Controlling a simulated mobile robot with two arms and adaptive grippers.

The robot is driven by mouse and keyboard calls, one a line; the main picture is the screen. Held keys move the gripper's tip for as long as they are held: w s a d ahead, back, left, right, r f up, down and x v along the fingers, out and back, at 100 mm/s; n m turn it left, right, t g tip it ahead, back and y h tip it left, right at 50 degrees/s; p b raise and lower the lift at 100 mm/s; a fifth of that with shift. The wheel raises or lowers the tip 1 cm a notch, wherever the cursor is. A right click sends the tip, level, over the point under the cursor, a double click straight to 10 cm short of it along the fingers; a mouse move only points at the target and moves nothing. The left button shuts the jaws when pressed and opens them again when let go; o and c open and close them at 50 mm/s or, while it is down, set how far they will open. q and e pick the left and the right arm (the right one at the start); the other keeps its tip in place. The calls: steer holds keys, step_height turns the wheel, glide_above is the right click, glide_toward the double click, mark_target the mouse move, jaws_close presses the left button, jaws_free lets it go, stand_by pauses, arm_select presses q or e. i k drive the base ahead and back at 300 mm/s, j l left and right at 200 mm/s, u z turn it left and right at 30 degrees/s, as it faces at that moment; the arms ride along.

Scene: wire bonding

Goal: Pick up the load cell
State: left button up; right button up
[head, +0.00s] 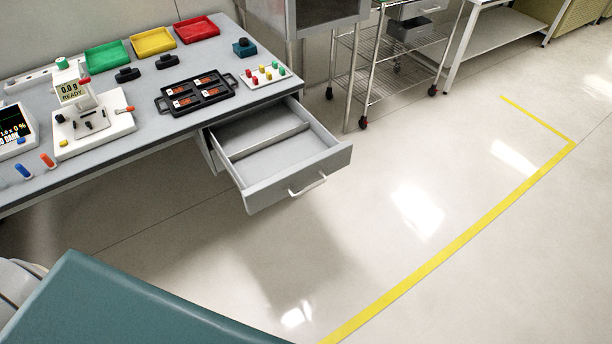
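No part in the head view can be told for certain as the load cell. On the grey workbench (150,143), a small dark blue block with a round black top (244,48) stands near the back right corner. Two small black parts, a left one (127,75) and a right one (167,62), lie in front of the colored trays. A white tester (95,128) with a display reading "0.0 g READY" stands at the left. Neither of my grippers is in view.
Green (107,57), yellow (153,42) and red (197,30) trays line the bench's back. A black carrier (197,92) and a white peg board (262,77) sit in front. An open drawer (321,161) juts out. A wire rack (400,60) stands right; the floor is clear.

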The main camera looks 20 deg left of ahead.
mark_target(62, 64)
steer(key=u, duration=1.95)
steer(key=z, duration=0.45)
steer(key=i+j, duration=0.05)
